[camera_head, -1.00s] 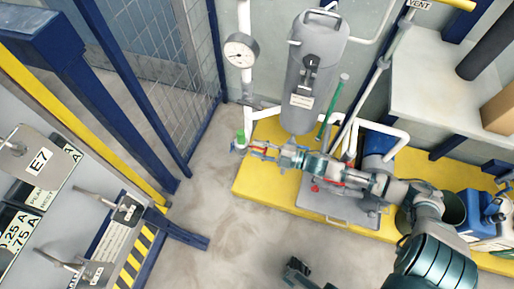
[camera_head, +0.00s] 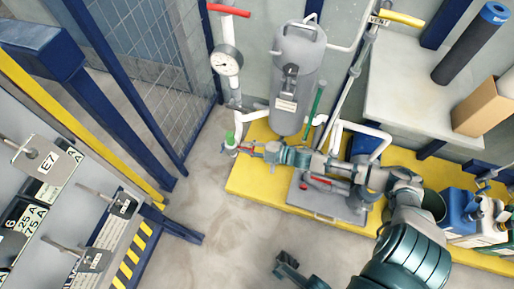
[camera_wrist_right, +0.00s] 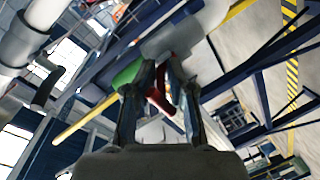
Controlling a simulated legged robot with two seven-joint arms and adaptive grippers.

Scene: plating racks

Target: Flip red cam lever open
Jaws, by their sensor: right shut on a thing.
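The red cam lever (camera_wrist_right: 158,99) shows as a short red piece between the fingers of my right gripper (camera_wrist_right: 165,72) in the wrist view. The fingers are closed in on it. A green part (camera_wrist_right: 128,74) sits just beside them. In the head view my right gripper (camera_head: 251,148) reaches left over the yellow platform's left end, beside a small green-topped fitting (camera_head: 230,138) at the pipe's foot. The lever is mostly hidden by the fingers there. A dark part at the bottom centre appears to be my left gripper (camera_head: 286,264); its jaws are unclear.
A grey tank (camera_head: 297,75) and a pressure gauge (camera_head: 226,61) stand behind my right gripper. The yellow platform (camera_head: 262,187) carries pipes and a pump. A blue post and mesh fence stand at left, with a labelled panel (camera_head: 45,165). Bare floor lies between.

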